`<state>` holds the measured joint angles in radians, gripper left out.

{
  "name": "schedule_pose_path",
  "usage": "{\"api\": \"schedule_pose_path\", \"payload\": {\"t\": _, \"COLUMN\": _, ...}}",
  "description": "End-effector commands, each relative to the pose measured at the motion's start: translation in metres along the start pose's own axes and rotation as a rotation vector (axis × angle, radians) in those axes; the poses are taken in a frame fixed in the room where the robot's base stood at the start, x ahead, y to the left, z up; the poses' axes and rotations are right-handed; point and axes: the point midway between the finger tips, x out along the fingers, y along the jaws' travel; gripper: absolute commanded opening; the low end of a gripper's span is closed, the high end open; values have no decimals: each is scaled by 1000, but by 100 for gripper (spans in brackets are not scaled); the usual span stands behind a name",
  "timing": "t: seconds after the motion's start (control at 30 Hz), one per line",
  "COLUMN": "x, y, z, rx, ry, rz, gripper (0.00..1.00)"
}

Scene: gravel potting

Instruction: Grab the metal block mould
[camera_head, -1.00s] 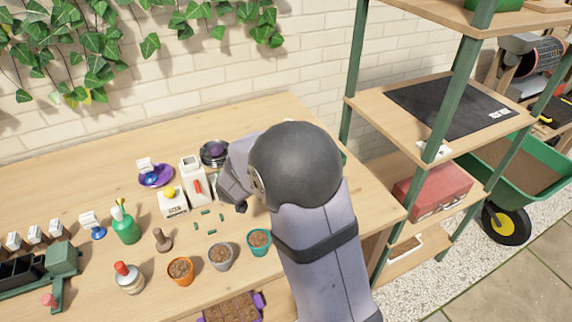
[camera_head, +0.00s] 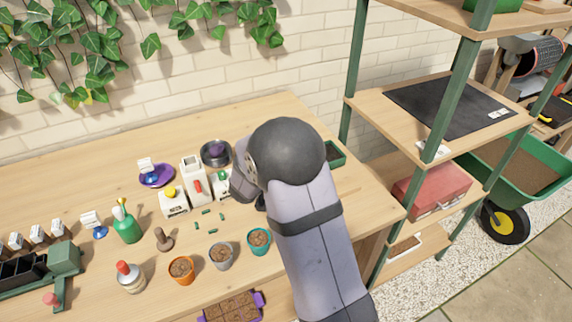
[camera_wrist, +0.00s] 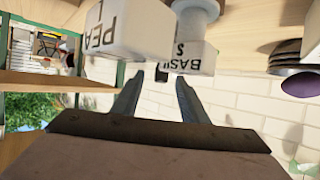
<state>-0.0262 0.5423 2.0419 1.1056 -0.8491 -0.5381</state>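I cannot pick out the metal block mould with certainty in either view; my arm hides part of the bench. In the wrist view my gripper (camera_wrist: 161,80) has its two fingers apart with nothing clearly held between them. In the head view my forearm and wrist cover the gripper over the right part of the bench. A small dark part (camera_head: 261,202) shows under the wrist; I cannot tell what it is.
White labelled blocks, one marked PEA (camera_wrist: 125,35) and one BASIL (camera_wrist: 192,58), are close to the fingers. Terracotta (camera_head: 181,270), grey (camera_head: 220,256) and teal (camera_head: 258,240) pots stand in front. A dark bowl (camera_head: 215,154) and a green tray (camera_head: 334,155) lie behind.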

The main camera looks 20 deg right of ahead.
Motion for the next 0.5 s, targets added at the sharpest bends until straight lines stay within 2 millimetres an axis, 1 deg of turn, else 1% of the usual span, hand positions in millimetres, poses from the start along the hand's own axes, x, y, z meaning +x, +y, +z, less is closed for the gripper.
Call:
{"api": "schedule_pose_path", "payload": {"t": 0.03, "x": 7, "y": 0, "z": 2, "rx": -1, "ry": -2, "rz": 2, "gripper": 40}}
{"api": "schedule_pose_path", "payload": {"t": 0.23, "x": 29, "y": -1, "z": 3, "rx": 1, "ry": -1, "rz": 1, "gripper": 40}}
{"api": "schedule_pose_path", "payload": {"t": 0.33, "x": 34, "y": -1, "z": 3, "rx": 1, "ry": 0, "rz": 0, "gripper": 40}}
{"api": "schedule_pose_path", "payload": {"t": 0.5, "x": 35, "y": -2, "z": 3, "rx": 1, "ry": 0, "rz": -1, "gripper": 40}}
